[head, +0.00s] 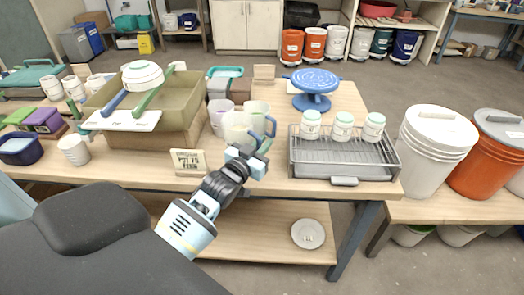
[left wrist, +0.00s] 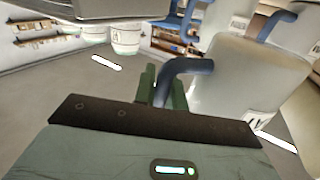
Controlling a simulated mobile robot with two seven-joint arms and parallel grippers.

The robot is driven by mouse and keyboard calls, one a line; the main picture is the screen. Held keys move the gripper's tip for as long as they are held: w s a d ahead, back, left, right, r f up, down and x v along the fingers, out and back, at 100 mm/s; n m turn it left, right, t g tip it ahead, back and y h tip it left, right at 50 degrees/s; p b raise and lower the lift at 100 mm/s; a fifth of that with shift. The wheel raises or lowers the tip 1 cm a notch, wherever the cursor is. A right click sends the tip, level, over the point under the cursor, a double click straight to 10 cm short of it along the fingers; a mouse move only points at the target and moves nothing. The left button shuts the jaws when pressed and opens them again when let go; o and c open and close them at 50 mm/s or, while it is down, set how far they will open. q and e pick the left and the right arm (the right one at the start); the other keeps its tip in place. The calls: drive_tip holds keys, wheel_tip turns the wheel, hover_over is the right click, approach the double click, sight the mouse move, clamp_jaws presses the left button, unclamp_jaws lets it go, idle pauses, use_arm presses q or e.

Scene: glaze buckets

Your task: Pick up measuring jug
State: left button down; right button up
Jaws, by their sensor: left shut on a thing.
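A translucent white measuring jug (head: 236,129) with a blue handle stands at the front of the table, left of the metal rack. It fills the right of the left wrist view (left wrist: 235,85), with its blue handle towards my fingers. My left gripper (head: 258,158) is at the table's front edge, just in front of the jug. In the left wrist view its green fingers (left wrist: 163,88) are shut on the blue handle. Whether the jug's base touches the table is hidden. A second jug with a blue handle (head: 258,109) stands close behind. My right gripper is not in view.
A small sign (head: 189,162) and an olive basin (head: 180,103) stand left of the jug. A blue turntable (head: 313,82) is behind. Lilac cups (head: 219,112) crowd the jug's left side.

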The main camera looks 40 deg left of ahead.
use_arm(q)
drive_tip(key=shift+r, duration=2.25)
